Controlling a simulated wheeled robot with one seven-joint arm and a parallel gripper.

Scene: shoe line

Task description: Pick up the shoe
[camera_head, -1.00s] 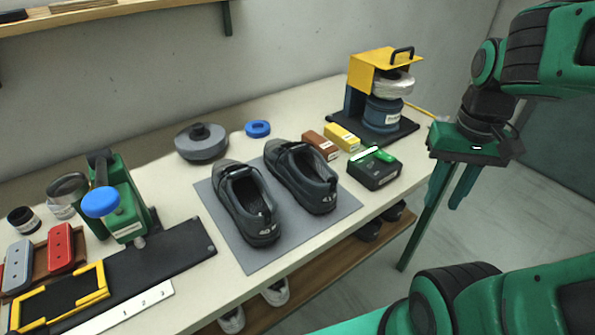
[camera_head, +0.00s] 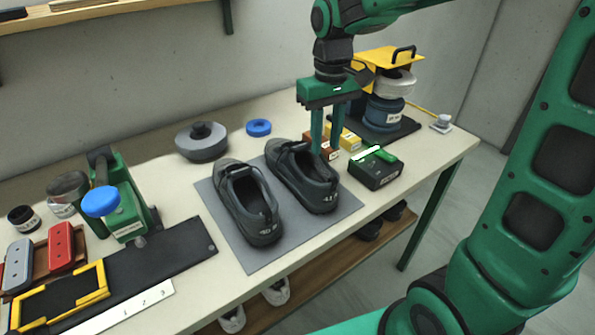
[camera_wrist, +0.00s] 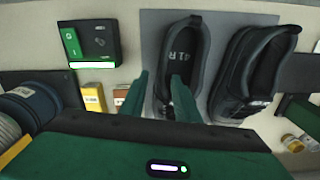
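Two dark grey-black shoes stand side by side on a grey mat (camera_head: 245,258) on the workbench. The right shoe (camera_head: 318,196) carries the heel mark "41R", readable in the wrist view (camera_wrist: 204,60). The other shoe (camera_head: 257,228) stands left of it in the head view and right of it in the wrist view (camera_wrist: 236,75). My gripper (camera_head: 325,149) is open and empty, pointing down by the right shoe's outer side. In the wrist view, one finger overlaps that shoe's opening and the other lies outside its edge. The height of the fingertips above the shoe is unclear.
A black-green device (camera_head: 375,172), brown and yellow boxes (camera_head: 348,139) and a yellow-topped press (camera_head: 386,112) stand right of the mat. A grey round tin (camera_head: 202,148) and blue ring (camera_head: 258,128) lie behind. A green clamp tool (camera_head: 124,215) stands left.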

